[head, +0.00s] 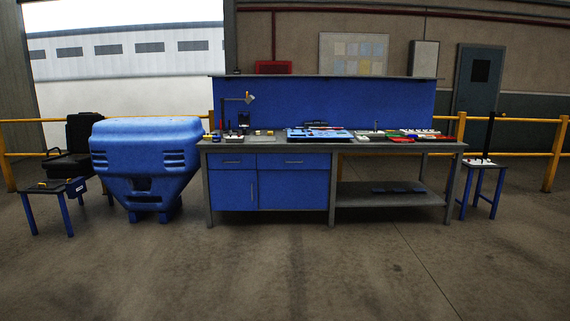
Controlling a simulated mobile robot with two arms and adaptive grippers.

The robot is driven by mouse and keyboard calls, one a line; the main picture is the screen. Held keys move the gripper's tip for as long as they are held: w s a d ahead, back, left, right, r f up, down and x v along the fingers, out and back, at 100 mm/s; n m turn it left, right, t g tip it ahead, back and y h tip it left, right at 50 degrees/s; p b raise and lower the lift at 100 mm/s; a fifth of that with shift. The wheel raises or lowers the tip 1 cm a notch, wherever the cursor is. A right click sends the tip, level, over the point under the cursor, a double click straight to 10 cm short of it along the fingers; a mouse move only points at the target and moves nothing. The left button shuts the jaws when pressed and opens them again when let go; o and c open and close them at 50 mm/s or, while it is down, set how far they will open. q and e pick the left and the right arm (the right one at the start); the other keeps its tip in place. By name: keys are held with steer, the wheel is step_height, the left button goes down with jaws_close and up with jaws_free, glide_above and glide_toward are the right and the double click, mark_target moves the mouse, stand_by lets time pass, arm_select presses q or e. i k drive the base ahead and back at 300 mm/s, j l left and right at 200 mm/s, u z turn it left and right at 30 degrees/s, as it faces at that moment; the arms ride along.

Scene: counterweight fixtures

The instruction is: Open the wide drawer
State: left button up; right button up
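The workbench has a blue cabinet under its left half with two drawers side by side at the top. The wider drawer (294,165) is the right one, with a thin horizontal handle near its top. Its front looks flush with the cabinet, so it appears shut. The narrower drawer (232,166) to its left has a similar handle and also appears shut. Below them are a cabinet door (232,190) and a blue panel (294,190) with a vertical handle near their shared edge. Neither of my grippers is in view.
The worktop (400,147) carries tools and trays. A big blue moulded unit (145,160) stands left of the bench. Small tables stand at far left (52,187) and right (482,166). Yellow rails (520,154) run behind. The floor (280,270) in front is clear.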

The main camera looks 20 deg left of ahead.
mark_target(265, 160)
steer(key=i+j+u, duration=0.15)
steer(key=i, duration=0.2)
steer(key=i+j+u, duration=0.2)
steer(key=i, duration=0.2)
steer(key=i+l+u, duration=0.1)
steer(key=i+u, duration=0.15)
steer(key=i, duration=4.8)
